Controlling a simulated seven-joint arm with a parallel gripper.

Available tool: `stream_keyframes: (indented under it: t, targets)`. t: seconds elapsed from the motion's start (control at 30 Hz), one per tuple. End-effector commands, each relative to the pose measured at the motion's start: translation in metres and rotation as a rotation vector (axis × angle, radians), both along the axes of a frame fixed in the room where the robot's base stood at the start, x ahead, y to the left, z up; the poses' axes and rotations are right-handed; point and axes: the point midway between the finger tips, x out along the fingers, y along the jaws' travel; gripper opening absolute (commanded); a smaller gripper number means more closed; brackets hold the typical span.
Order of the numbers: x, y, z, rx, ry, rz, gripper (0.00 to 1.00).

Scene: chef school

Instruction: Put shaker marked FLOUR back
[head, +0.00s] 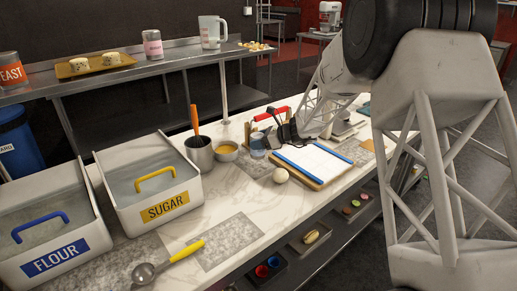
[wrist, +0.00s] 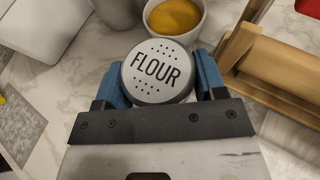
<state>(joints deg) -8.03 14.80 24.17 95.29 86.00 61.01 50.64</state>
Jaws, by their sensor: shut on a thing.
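The shaker marked FLOUR (wrist: 158,75) is a round grey tin. Its perforated lid with dark FLOUR lettering faces the wrist camera. My gripper (wrist: 160,88) is shut on it, with a blue finger on each side. In the head view my gripper (head: 272,138) is low over the marble counter, right of the yellow-filled bowl (head: 227,151), and the shaker (head: 257,144) shows small and partly covered. I cannot tell whether its base touches the counter. The bowl also shows just beyond the shaker in the wrist view (wrist: 175,16).
A wooden rack (wrist: 262,62) stands close right of my gripper in the wrist view. In the head view, a metal pot (head: 199,155), SUGAR bin (head: 165,208) and FLOUR bin (head: 55,257) stand left. A clipboard (head: 312,163) and pale ball (head: 281,175) lie nearer.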

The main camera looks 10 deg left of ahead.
Motion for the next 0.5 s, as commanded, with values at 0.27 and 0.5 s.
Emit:
stream_keyframes:
  t: [0.27, 0.5]
  targets:
    - [0.0015, 0.0005, 0.0003, 0.000, -0.001, 0.000, 0.36]
    - [0.0013, 0.0004, -0.0079, 0.000, 0.000, 0.001, 0.36]
